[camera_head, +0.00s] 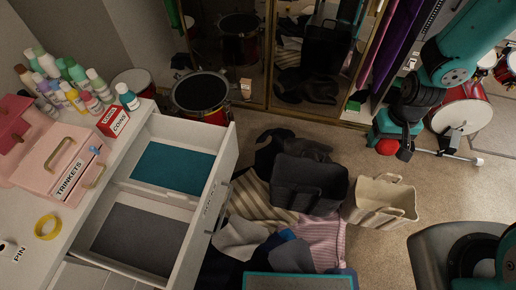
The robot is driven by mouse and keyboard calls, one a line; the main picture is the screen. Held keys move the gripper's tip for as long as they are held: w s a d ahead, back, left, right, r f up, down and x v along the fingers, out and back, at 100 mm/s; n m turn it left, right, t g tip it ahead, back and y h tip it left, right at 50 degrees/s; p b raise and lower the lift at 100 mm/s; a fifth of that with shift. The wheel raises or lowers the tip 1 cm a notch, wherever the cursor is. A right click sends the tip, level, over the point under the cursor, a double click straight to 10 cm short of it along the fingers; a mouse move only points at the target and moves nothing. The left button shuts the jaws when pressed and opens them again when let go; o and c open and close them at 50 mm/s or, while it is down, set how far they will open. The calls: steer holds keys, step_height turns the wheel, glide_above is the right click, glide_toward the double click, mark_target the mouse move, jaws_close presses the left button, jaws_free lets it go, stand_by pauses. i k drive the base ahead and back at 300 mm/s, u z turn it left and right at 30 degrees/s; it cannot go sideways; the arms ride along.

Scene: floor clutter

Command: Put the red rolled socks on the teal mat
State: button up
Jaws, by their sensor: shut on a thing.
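The red rolled socks (387,147) show as a small red patch at my gripper (391,146), at the right of the view. My gripper is shut on them, and its dark fingers and the arm hide part of them. They are held off to the right of the clothes and the drawer. A flat teal mat (172,167) lies in the back compartment of the open white drawer at the left, with nothing on it. My gripper is well apart from this mat.
A grey mat (138,236) lines the drawer's front compartment. A clothes heap (255,225), black bin (308,184) and cream striped bag (380,202) stand between drawer and gripper. Drums (201,94) and mirrored doors are behind. Bottles and a pink trinket box (60,165) crowd the dresser top.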

mark_target(192, 171)
steer(key=u, duration=0.65)
steer(key=i, duration=0.95)
steer(key=u, duration=0.85)
